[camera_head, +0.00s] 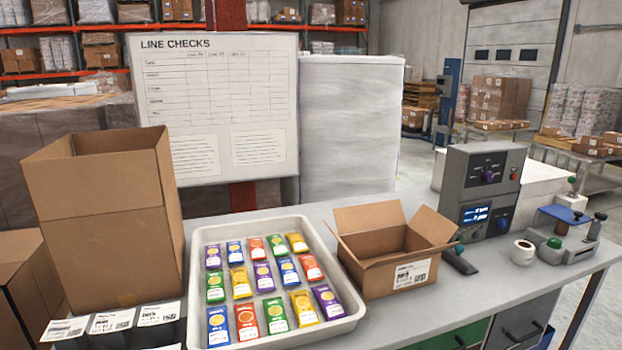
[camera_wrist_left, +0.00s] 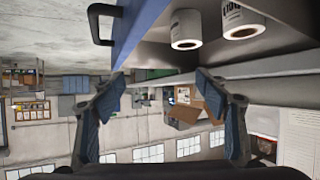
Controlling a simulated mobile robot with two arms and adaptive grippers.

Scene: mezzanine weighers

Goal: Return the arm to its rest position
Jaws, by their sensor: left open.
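My left gripper (camera_wrist_left: 160,78) shows in the left wrist view. Its two dark blue-grey fingers stand wide apart with nothing between them. Behind the fingers are a room wall, windows and some distant goods, and the view looks upside down. Neither arm shows in the head view, so I cannot see the arm's full pose. My right gripper is in neither view.
The grey bench bears a white tray (camera_head: 194,300) of coloured packets, an open carton (camera_head: 385,277), a tall carton (camera_head: 110,230), a control box (camera_head: 478,185) and a white mug (camera_head: 522,252). Two white rolls (camera_wrist_left: 184,28) show near my left gripper's view.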

